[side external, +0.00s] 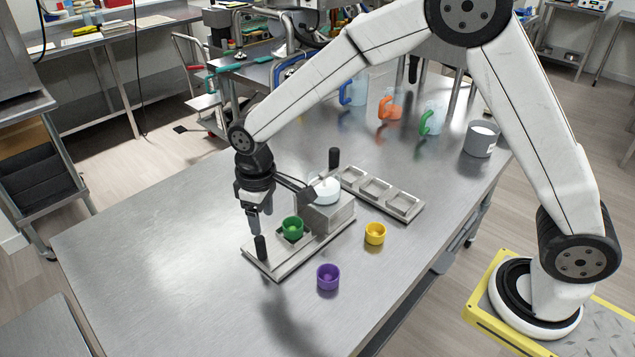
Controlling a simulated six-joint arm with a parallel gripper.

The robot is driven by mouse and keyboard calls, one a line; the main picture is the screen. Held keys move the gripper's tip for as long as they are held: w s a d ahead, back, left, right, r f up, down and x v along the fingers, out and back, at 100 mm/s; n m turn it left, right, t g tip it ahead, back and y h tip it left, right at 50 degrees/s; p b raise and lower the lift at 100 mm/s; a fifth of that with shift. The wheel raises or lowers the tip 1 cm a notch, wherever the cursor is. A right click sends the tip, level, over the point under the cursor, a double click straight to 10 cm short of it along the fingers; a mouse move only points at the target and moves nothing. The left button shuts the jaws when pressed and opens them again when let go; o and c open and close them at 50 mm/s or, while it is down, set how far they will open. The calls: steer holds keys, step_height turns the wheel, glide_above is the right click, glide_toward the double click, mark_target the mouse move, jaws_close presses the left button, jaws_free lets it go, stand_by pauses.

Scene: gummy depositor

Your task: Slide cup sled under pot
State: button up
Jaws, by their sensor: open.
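The cup sled (270,262) is a flat metal plate on the steel table, with a black upright handle (260,247) at its near-left end. A green cup (292,228) sits on the sled, in front of the metal block of the depositor (326,214). The pot (327,189) is a round white-topped vessel on that block, with a black handle (334,159) behind it. My gripper (260,226) points down just above the sled's black handle, open. Its fingers look close to the handle top; I cannot tell whether they touch it.
A yellow cup (375,233) and a purple cup (328,277) stand right of the sled. A metal tray with square wells (380,192) lies behind. Pitchers with blue (352,92), orange (390,106) and green (431,119) handles and a grey container (481,139) stand farther back. The table's left is clear.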

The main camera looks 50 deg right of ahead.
mark_target(260, 245)
steer(key=shift+w+a+f, duration=0.1)
steer(key=shift+w+a, duration=0.2)
steer(key=shift+a, duration=0.25)
steer(key=shift+f, duration=0.1)
steer(key=shift+f, duration=3.8)
jaws_close()
